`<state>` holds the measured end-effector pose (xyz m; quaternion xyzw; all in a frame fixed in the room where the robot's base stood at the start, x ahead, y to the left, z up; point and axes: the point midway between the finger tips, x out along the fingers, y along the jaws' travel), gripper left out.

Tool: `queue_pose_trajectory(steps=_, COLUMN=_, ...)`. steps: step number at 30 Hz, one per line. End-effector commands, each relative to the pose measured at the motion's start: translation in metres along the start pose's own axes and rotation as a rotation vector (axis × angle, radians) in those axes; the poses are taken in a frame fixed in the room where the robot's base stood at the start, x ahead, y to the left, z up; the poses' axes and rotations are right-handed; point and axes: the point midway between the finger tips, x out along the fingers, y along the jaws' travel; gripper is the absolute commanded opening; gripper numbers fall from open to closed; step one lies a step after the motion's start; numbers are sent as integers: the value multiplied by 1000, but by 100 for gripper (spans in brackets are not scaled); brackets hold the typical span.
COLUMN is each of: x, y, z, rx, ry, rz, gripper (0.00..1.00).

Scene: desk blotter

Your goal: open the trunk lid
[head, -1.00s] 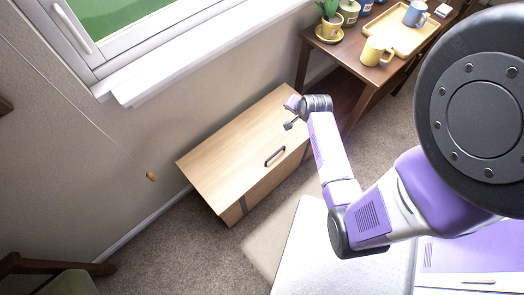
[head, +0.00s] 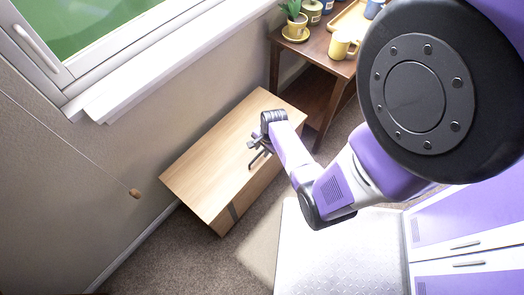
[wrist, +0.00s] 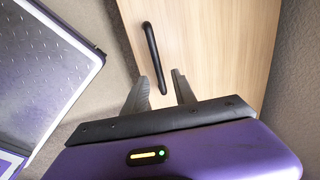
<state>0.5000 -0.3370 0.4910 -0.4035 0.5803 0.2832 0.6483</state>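The wooden trunk (head: 205,188) stands on the carpet against the wall, with its pale flat lid (head: 225,145) shut. The black bar handle (wrist: 151,50) on the lid shows in the wrist view; in the head view my gripper largely covers it. My gripper (head: 258,156) is just over the lid near its front edge. In the wrist view my gripper (wrist: 160,80) has its two fingers apart, with the near end of the handle appearing between them. I see no grip on the handle, and the height gap is hard to tell.
A dark wooden side table (head: 318,60) with a potted plant (head: 294,18) and a yellow mug (head: 342,44) stands behind the trunk's right end. The window sill (head: 150,75) runs above it. Carpet (head: 165,255) is free in front on the left.

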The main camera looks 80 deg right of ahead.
Motion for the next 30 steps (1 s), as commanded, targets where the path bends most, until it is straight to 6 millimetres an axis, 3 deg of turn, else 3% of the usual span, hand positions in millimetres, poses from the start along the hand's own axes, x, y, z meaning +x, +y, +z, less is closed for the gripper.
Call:
queue_pose_trajectory(steps=11, x=7, y=0, z=0, rx=-1, ry=1, rz=-1, gripper=32)
queue_pose_trajectory(steps=17, x=7, y=0, z=0, rx=-1, ry=1, rz=-1, gripper=0)
queue_pose_trajectory(steps=30, x=7, y=0, z=0, rx=-1, ry=1, rz=0, gripper=0)
